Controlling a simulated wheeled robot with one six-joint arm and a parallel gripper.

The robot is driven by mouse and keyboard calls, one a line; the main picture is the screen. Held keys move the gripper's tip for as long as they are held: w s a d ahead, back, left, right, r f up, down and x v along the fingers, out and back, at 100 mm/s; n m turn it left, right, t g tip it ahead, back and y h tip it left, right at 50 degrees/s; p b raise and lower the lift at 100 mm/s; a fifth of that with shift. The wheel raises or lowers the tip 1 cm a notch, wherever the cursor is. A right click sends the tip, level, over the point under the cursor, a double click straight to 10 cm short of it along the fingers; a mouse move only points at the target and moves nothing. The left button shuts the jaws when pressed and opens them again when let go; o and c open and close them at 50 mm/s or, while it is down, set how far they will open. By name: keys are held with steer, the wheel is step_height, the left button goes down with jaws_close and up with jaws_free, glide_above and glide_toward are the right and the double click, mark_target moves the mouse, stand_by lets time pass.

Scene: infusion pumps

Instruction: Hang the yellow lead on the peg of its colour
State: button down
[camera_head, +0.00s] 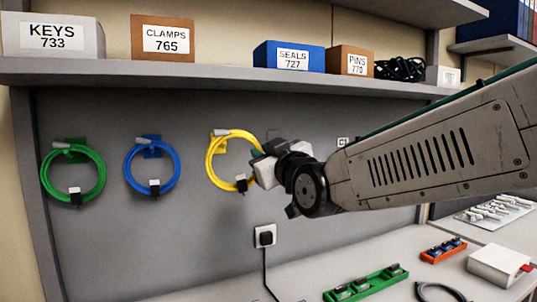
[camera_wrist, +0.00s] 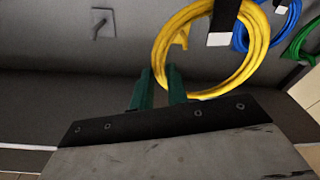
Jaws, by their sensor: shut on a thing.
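The yellow lead (camera_head: 209,163) is a coil in front of the grey back panel, with a pale plug at its top and a dark tag at its lower right. It also shows in the wrist view (camera_wrist: 252,62). A yellow piece, seemingly the yellow peg (camera_wrist: 180,38), shows inside the loop; I cannot tell whether the coil rests on it. My gripper (camera_wrist: 160,85) has its green fingers at the coil's edge, shut on the lead with a small gap between them. In the head view it is at the coil's right side, its fingertips hidden.
A green lead (camera_head: 45,177) and a blue lead (camera_head: 129,172) hang on pegs to the left. A small grey wall fitting (camera_wrist: 103,22) shows near my gripper. A shelf (camera_head: 200,76) with labelled boxes runs above. A socket (camera_head: 265,236) with a plug sits below.

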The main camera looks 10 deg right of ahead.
steer(key=w+a+f, duration=0.2)
steer(key=w+a, duration=0.1)
steer(key=w, duration=0.9)
steer(key=shift+w+a+f, duration=0.15)
steer(key=shift+w+a, duration=0.1)
steer(key=shift+a, duration=0.05)
stand_by(1.2)
steer(key=c, duration=1.3)
jaws_free()
steer(key=v, duration=0.7)
steer(key=shift+s, duration=0.35)
